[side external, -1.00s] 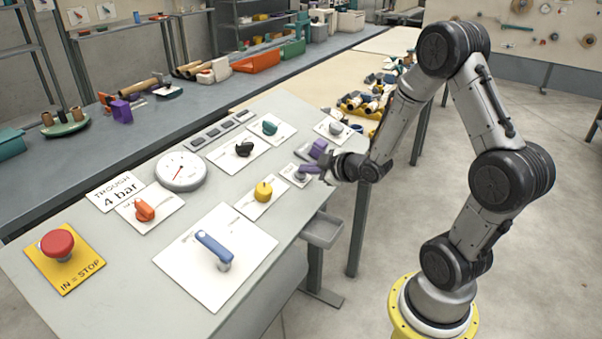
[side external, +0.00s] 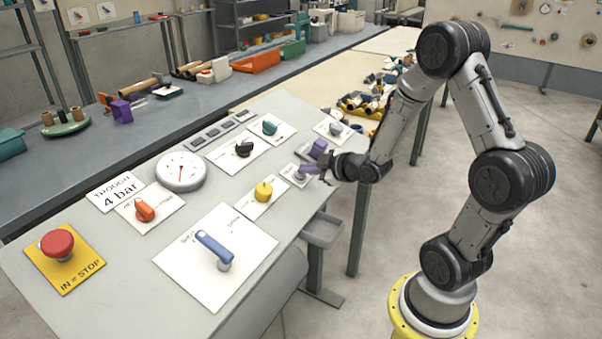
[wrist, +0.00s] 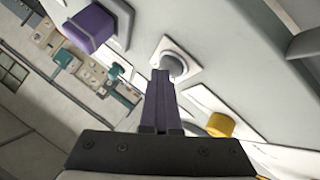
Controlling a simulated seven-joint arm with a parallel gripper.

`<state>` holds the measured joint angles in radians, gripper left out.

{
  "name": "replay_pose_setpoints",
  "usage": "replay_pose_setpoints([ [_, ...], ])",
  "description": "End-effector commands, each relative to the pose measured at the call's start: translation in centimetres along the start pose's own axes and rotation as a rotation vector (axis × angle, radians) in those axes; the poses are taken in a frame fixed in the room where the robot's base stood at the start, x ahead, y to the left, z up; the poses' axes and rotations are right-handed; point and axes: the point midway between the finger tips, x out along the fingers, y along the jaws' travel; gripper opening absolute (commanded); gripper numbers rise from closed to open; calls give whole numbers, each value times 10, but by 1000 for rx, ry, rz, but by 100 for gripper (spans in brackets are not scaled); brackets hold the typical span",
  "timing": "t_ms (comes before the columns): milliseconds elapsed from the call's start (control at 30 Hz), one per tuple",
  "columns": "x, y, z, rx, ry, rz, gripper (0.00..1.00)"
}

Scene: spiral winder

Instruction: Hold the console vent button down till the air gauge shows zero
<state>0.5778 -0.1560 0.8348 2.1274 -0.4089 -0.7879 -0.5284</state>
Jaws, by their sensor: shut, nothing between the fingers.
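The vent button (wrist: 172,66) is a round grey button on a small white plate at the console's right edge; the plate also shows in the side external view (side external: 290,175). My gripper (wrist: 162,78) is shut with empty purple fingers. Its tips overlap the button in the wrist view and hide part of it; they appear to be on it, but how far it is pressed cannot be told. The white round air gauge (side external: 181,172) sits at the console's middle left. Its thin needle stands roughly upright, but the scale is too small to read.
A purple block-shaped control (side external: 318,149) stands just behind the button. A yellow knob (side external: 264,192) is to the left and a blue lever (side external: 214,247) nearer the front. A red stop button (side external: 57,244) is at far left. A grey tray (side external: 322,231) hangs below the console's edge.

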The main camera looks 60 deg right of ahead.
Motion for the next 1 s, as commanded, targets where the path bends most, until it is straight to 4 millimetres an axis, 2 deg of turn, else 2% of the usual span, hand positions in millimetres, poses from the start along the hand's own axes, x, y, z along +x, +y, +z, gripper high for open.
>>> replay_pose_setpoints([
  [1000, -12, 9, -8, 0, -1, 0, 0],
])
